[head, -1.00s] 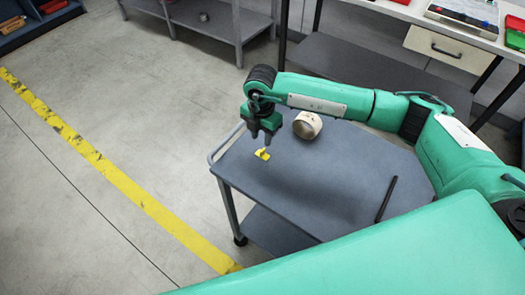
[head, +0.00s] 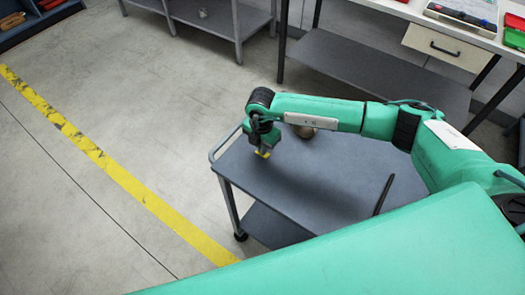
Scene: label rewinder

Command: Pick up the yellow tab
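The yellow tab (head: 263,155) is a small bright piece near the left end of the grey cart top (head: 300,185). My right gripper (head: 265,150) points down directly over the tab, with its fingertips at or very near it. The gripper hides part of the tab. I cannot tell whether the fingers are open or closed on it. My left gripper is not in view.
A thin dark bar (head: 384,194) lies on the cart's right side. The cart's middle is clear. A workbench with a drawer (head: 446,47) stands behind.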

